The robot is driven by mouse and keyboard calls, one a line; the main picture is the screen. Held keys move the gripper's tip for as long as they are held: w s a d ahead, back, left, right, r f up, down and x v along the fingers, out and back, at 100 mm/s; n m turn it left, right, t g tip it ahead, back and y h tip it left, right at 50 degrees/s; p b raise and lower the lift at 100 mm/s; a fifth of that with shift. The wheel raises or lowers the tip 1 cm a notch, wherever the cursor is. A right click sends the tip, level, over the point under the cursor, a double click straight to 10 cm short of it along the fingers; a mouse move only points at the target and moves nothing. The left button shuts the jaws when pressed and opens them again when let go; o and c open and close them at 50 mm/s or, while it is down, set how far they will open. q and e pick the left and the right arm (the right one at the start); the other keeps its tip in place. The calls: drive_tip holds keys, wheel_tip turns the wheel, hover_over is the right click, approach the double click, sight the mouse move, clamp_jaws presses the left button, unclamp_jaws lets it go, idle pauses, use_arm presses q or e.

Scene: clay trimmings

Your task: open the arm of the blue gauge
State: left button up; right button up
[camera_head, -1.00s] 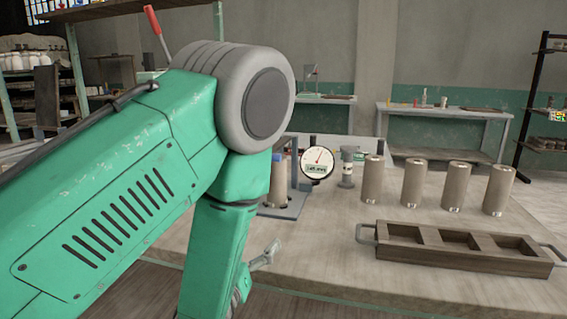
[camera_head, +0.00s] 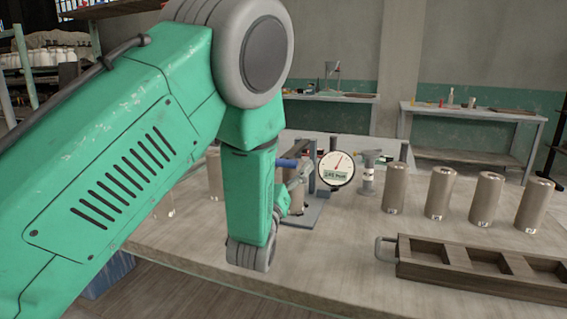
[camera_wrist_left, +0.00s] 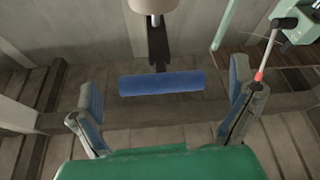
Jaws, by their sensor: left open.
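The blue gauge stands on the table with a round white dial (camera_head: 336,168) and a grey-blue frame (camera_head: 316,203). Its blue bar (camera_head: 287,163) sticks out to the left of the dial, partly hidden by my left arm. My left gripper (camera_head: 298,177) is by the bar, mostly hidden behind my forearm. In the left wrist view, the open left gripper (camera_wrist_left: 165,73) has a blue-padded finger on each side. The blue bar (camera_wrist_left: 162,83) lies crosswise between them, with a gap at each end. My right gripper is not in view.
Several clay-coloured cylinders (camera_head: 440,193) stand to the right of the gauge. A wooden tray (camera_head: 418,270) with compartments lies at the front right. A small grey stand (camera_head: 367,180) is just right of the dial. The tabletop (camera_head: 330,255) before the gauge is clear.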

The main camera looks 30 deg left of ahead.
use_arm(q)
drive_tip(key=shift+x, duration=0.95)
drive_tip(key=shift+c, duration=0.5)
